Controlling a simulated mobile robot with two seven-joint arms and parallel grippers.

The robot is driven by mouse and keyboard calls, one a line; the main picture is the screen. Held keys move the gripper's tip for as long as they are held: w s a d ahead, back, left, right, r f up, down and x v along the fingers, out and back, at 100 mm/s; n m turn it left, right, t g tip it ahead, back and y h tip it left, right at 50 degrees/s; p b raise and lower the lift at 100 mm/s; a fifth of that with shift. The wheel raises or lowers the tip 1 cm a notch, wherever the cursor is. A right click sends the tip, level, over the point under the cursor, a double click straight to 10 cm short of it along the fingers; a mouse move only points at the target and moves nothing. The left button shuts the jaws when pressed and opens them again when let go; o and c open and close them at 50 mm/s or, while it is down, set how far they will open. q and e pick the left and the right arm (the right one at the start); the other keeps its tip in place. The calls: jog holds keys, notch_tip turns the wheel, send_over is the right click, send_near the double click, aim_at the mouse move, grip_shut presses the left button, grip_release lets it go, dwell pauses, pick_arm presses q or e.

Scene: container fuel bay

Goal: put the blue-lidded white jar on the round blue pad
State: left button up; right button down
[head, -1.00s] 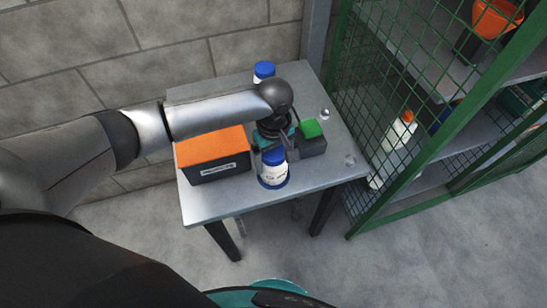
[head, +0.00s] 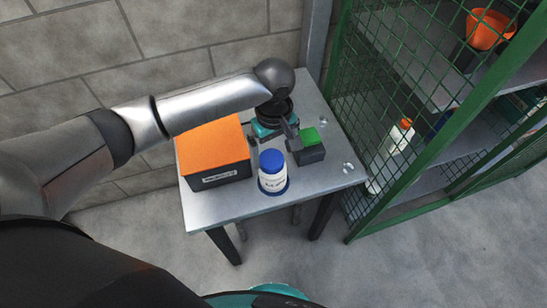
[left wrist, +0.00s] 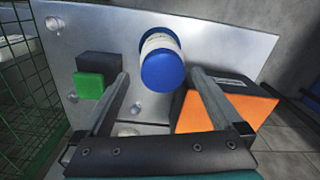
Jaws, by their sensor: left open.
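The white jar with a blue lid (head: 272,172) stands upright near the front edge of the grey table. The round blue pad (head: 274,193) shows as a thin blue rim around the jar's base, so the jar stands on it. My left gripper (head: 274,139) is open and empty, behind the jar and apart from it. In the left wrist view the jar's blue lid (left wrist: 163,70) shows beyond and between the open fingertips (left wrist: 160,76). My right gripper is out of view.
An orange-topped dark box (head: 214,152) stands left of the jar. A dark block with a green top (head: 308,145) stands to its right. Small clear items (head: 348,167) lie at the table's right edge. A green mesh cage (head: 385,110) with shelves stands right of the table.

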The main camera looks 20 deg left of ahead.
pick_arm(q)
notch_tip(320, 180, up, 5)
jog(key=shift+r+p, duration=0.1)
jog(key=shift+p, duration=0.4)
